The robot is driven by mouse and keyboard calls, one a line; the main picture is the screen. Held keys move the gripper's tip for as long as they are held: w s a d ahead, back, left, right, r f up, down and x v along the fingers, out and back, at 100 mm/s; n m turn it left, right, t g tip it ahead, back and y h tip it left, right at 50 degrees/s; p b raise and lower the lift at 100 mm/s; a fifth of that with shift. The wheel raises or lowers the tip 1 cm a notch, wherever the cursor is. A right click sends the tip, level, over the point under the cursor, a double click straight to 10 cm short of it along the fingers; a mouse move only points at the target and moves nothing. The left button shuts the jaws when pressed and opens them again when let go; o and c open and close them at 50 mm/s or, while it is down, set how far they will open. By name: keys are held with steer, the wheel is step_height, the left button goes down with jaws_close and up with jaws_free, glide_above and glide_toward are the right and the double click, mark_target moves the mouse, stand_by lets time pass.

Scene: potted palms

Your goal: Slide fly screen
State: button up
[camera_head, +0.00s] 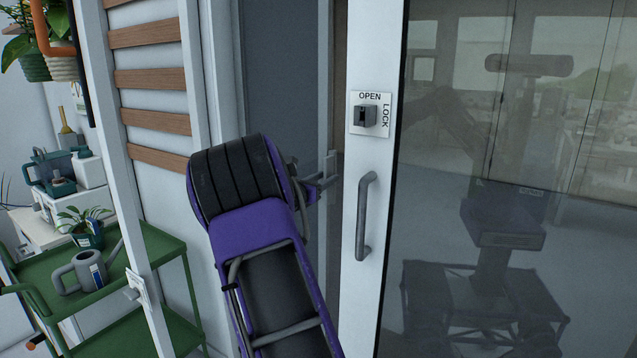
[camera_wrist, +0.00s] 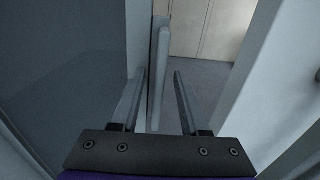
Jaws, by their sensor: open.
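The fly screen (camera_head: 282,75) is a dark grey panel in a pale upright frame, left of the glass door in the head view. Its mesh fills the left of the wrist view (camera_wrist: 60,65). A slim pale upright pull (camera_wrist: 157,85) stands at the screen frame's edge; part of it shows in the head view (camera_head: 331,162). My gripper (camera_head: 325,182) is at the pull. In the wrist view my gripper (camera_wrist: 159,72) is open, with one finger on each side of the pull. I cannot tell whether either finger touches it.
The glass door (camera_head: 500,200) has a grey handle (camera_head: 364,215) and an OPEN/LOCK latch (camera_head: 368,115), close right of my gripper. Left are a slatted wall (camera_head: 150,80) and a green cart (camera_head: 155,245) with a watering can (camera_head: 85,270). A narrow doorway gap shows beyond the screen frame.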

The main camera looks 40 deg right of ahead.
steer(key=v, duration=1.7)
steer(key=shift+a+p, duration=0.2)
steer(key=shift+p, duration=0.25)
steer(key=shift+s, duration=0.1)
